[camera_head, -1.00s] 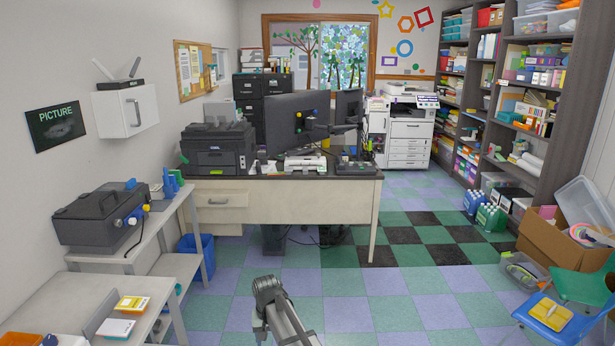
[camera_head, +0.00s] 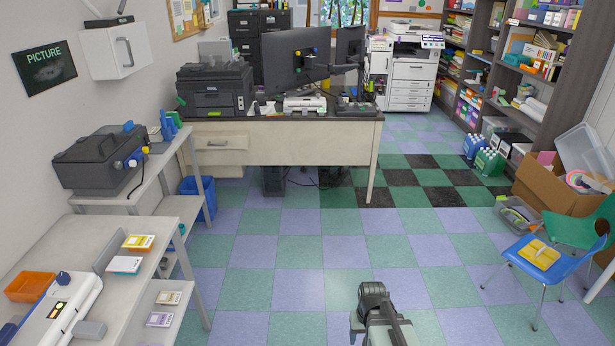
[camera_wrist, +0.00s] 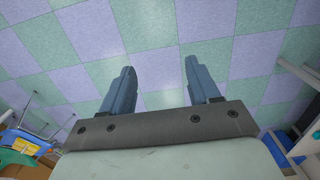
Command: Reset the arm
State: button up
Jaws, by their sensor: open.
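My gripper shows in the wrist view (camera_wrist: 160,85), its two blue-grey fingers apart and nothing between them. Beyond the fingers there is only the green and lavender checkered floor (camera_wrist: 155,45). In the head view my arm (camera_head: 380,315) shows at the bottom, right of centre, over bare floor. The fingers themselves are hidden in the head view.
A desk (camera_head: 275,142) with printer and monitors stands ahead. A low table (camera_head: 45,245) and a shelf table (camera_head: 110,200) line the left wall. A blue chair (camera_head: 545,268) and cardboard box (camera_head: 555,190) stand at right. The middle floor is clear.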

jog(key=s+f+g, duration=0.3)
jog(key=s+f, duration=0.6)
jog(key=s, duration=0.5)
jog(key=s+f+g, duration=0.3)
jog(key=s+f, duration=0.6)
jog(key=s, duration=0.5)
jog(key=shift+s+f, duration=0.2)
jog(key=shift+f, duration=0.15)
